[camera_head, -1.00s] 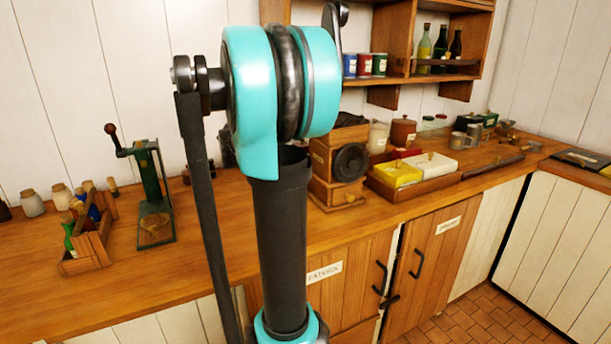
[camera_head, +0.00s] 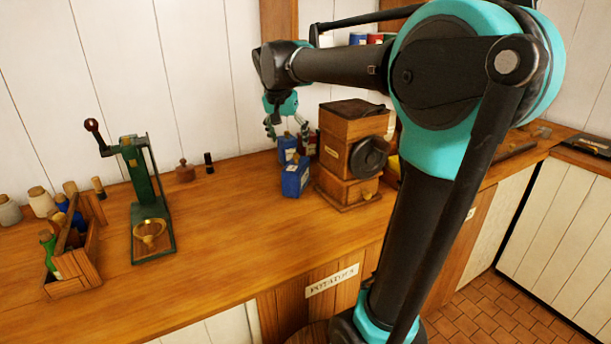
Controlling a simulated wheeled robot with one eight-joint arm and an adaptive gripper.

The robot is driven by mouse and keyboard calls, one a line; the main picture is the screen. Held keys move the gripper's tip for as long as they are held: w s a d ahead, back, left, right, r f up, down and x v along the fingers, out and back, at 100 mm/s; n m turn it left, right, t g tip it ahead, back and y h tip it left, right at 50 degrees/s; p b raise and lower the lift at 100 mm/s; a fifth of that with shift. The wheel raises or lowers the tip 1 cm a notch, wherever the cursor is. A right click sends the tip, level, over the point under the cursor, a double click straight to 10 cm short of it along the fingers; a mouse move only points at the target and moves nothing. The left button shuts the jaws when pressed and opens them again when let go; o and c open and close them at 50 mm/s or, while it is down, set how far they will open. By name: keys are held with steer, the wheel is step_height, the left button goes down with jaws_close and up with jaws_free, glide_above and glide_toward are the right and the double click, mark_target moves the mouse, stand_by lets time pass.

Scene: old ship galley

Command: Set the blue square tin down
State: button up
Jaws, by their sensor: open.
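A blue square tin (camera_head: 295,180) stands on the wooden counter, left of the wooden box-shaped grinder. A second blue tin (camera_head: 287,148) is just behind it, directly below my gripper, and is partly hidden by the front tin. My gripper (camera_head: 288,134) is open and points down above the rear tin, its fingers spread to either side of that tin's top. I cannot tell whether a fingertip touches it. Which of the two is the named tin is not clear from the view.
A green corkscrew stand (camera_head: 150,200) and a wooden bottle carrier (camera_head: 75,262) are to the left.

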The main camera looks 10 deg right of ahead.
mark_target(295, 164)
steer(key=x, duration=0.9)
steer(key=shift+w+f, duration=0.2)
steer(key=shift+f, duration=0.1)
steer(key=shift+w+x, duration=0.15)
steer(key=shift+x, duration=1.2)
steer(key=shift+w+x, duration=0.15)
steer(key=shift+x, duration=1.15)
steer(key=shift+d+r, duration=0.15)
steer(key=c, duration=1.5)
steer(key=shift+r, duration=0.1)
